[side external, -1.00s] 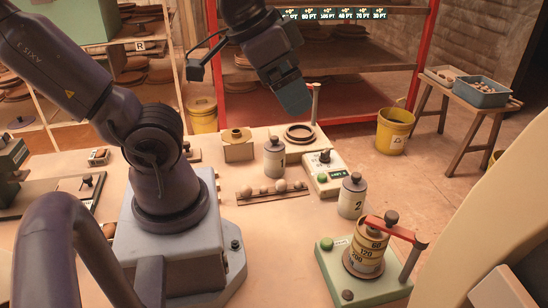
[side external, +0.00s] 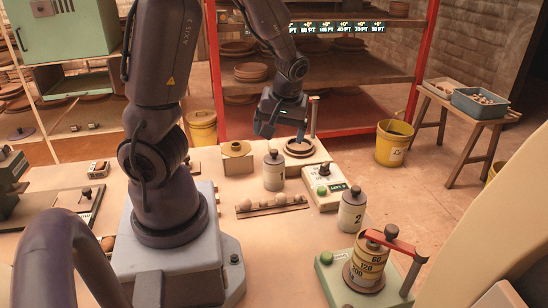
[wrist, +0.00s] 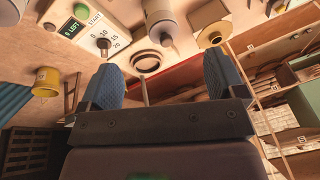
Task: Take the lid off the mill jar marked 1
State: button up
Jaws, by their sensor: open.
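The mill jar marked 1 (side external: 273,178) is a pale grey cylinder standing upright on the table. Its dark grey lid (side external: 273,160) with a small knob is on top. My gripper (side external: 280,133) points down, open and empty, above and behind the jar, near the dark ring, apart from the lid. In the wrist view, my blue ribbed fingers (wrist: 163,85) stand wide apart with nothing between them. A grey jar (wrist: 161,14), seemingly jar 1, shows at the top, beyond the fingertips. Its number is not readable there.
The jar marked 2 (side external: 352,213) stands to the front right. A timer box (side external: 323,190) is right of jar 1. A wooden rack (side external: 270,205) with several balls lies in front. A brass fitting (side external: 237,150) is left. A sieve stack (side external: 368,265) with a red clamp stands nearest right.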

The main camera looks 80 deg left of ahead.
aim_at(274, 150)
jog(key=a+f+n, duration=0.1)
jog(key=a+f, duration=0.1)
jog(key=a+f+n, duration=0.1)
jog(key=a+f, duration=0.1)
jog(key=a+f+n+y, duration=0.1)
jog(key=a+f+n, duration=0.1)
jog(key=shift+w+f+t, duration=0.25)
jog(key=shift+w+t, duration=0.05)
jog(key=shift+w, duration=0.05)
jog(key=shift+a+x, duration=0.2)
jog(key=shift+x, duration=2.35)
jog(key=shift+r, duration=0.1)
jog(key=c, duration=1)
jog(key=shift+r, duration=0.1)
